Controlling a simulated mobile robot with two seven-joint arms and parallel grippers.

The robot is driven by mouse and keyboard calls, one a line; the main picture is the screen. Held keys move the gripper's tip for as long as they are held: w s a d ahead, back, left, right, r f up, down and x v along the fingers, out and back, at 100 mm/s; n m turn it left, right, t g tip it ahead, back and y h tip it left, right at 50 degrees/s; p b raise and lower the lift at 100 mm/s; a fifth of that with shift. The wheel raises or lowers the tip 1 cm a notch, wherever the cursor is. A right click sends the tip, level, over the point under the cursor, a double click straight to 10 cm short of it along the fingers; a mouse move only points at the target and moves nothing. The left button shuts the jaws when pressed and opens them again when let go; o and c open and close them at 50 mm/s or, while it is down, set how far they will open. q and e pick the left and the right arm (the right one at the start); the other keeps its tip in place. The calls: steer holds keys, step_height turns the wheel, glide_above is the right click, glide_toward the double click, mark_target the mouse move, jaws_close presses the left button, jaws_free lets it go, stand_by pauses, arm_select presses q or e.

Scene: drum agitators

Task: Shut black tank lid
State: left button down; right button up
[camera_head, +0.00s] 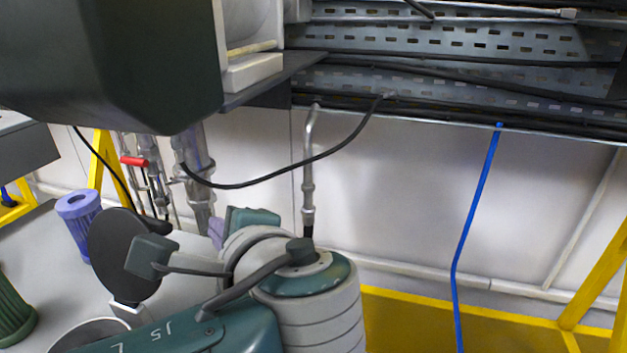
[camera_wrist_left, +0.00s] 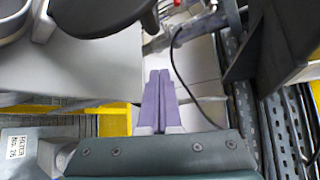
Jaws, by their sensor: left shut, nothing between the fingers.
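The black tank lid (camera_head: 108,250) is a round dark disc standing steeply tilted open, left of my left arm in the head view. Below it the pale round rim of a tank opening (camera_head: 88,323) shows partly, cut by the frame and my arm. The lid (camera_wrist_left: 100,18) also shows at the top of the left wrist view, beside the rim (camera_wrist_left: 14,22). My left gripper (camera_head: 216,232) is mostly hidden behind my arm, to the right of the lid. In the wrist view its purple fingers (camera_wrist_left: 159,75) are together and empty, apart from the lid. My right gripper is out of view.
A purple-blue ribbed cylinder (camera_head: 78,222) stands behind the lid, and a green one (camera_head: 12,315) at far left. Pipes with a red handle (camera_head: 134,160), a hanging black cable (camera_head: 270,182) and a dark green tank (camera_head: 120,65) surround the area. Yellow frames stand behind.

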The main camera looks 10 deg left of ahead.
arm_select(q)
steer(key=s+a+r+p, duration=0.2)
steer(key=s, duration=0.1)
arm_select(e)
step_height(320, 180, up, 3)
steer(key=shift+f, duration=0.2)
arm_select(q)
steer(key=shift+s+r+n+t, duration=0.2)
steer(key=shift+s+n+t, duration=0.1)
steer(key=shift+t, duration=0.1)
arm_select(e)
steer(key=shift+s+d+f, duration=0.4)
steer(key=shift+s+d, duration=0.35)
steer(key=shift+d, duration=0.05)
